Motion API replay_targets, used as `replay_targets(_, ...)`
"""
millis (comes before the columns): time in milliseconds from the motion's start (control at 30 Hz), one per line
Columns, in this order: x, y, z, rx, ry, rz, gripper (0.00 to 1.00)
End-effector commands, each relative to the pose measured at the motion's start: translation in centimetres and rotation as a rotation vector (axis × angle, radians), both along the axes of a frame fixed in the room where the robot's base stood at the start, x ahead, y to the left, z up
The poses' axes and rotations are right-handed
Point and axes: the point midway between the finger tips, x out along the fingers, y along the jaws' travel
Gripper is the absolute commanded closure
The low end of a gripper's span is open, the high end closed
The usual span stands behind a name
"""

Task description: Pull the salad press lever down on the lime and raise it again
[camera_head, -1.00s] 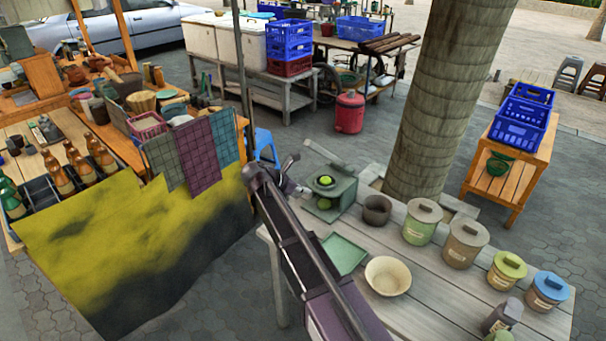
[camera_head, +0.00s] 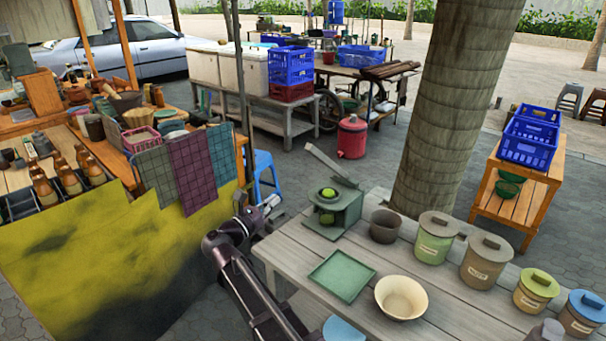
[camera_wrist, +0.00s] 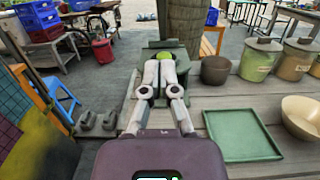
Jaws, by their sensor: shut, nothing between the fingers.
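The green salad press (camera_head: 348,208) stands at the far left end of the grey plank table. Its lever (camera_head: 325,163) is raised and slants up to the left.
A green square tray (camera_head: 342,275), a cream bowl (camera_head: 400,298) and a dark pot (camera_head: 384,226) stand near the press. Several lidded canisters (camera_head: 435,238) line the right side. A tree trunk (camera_head: 447,120) rises behind the table. A blue stool (camera_head: 264,170) stands behind my gripper.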

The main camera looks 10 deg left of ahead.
Motion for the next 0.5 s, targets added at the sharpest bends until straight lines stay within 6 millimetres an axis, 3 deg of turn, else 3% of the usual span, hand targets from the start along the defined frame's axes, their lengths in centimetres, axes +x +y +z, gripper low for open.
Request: replay_targets(500, 1.0, -0.63, 0.21, 0.001, 0.003, -0.004, 1.0)
